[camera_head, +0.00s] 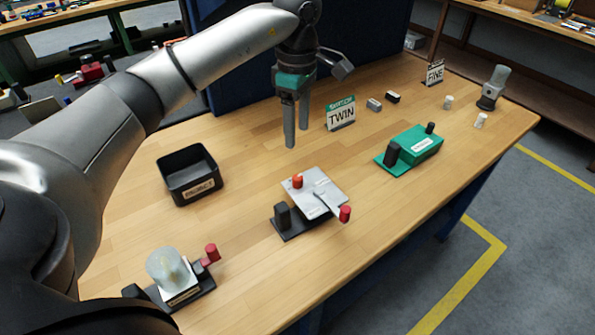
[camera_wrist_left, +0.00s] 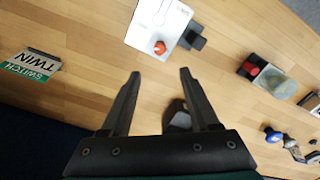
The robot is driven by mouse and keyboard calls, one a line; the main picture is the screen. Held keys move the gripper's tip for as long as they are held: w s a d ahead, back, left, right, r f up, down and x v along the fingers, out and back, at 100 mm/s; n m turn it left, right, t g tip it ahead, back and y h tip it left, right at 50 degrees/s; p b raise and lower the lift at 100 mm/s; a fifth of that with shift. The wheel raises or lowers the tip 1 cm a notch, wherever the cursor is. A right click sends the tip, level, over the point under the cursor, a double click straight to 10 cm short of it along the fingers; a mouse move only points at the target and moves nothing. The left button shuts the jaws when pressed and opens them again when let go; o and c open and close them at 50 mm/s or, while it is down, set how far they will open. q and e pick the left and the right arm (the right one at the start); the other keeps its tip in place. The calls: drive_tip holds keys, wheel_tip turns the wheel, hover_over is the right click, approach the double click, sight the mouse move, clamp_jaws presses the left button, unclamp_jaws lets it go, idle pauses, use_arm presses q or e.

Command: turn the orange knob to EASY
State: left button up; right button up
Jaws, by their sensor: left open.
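The orange knob (camera_head: 297,181) stands on the light grey plate (camera_head: 325,200) of a unit with a dark base, near the middle of the table. The knob also shows in the left wrist view (camera_wrist_left: 160,47), just beyond my fingertips. No EASY marking is readable on the plate. A grey lever with a red end (camera_head: 345,213) lies across the plate's right side. My left gripper (camera_head: 297,137) is open and empty, pointing down above the table behind the plate, apart from the knob. It also shows in the left wrist view (camera_wrist_left: 160,73). My right gripper is not in view.
A black bin (camera_head: 208,187) stands left of the unit. A clear-domed device with a red handle (camera_head: 211,252) is at front left. A TWIN sign (camera_head: 341,118) stands behind, a green box (camera_head: 415,146) to the right, a FINE sign (camera_head: 434,73) farther back. Bare wood surrounds the unit.

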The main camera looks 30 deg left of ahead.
sight(297, 177)
use_arm(q)
wheel_tip(297, 177, down, 13)
idle(0.3)
drive_tip(key=shift+c, duration=0.4)
clamp_jaws()
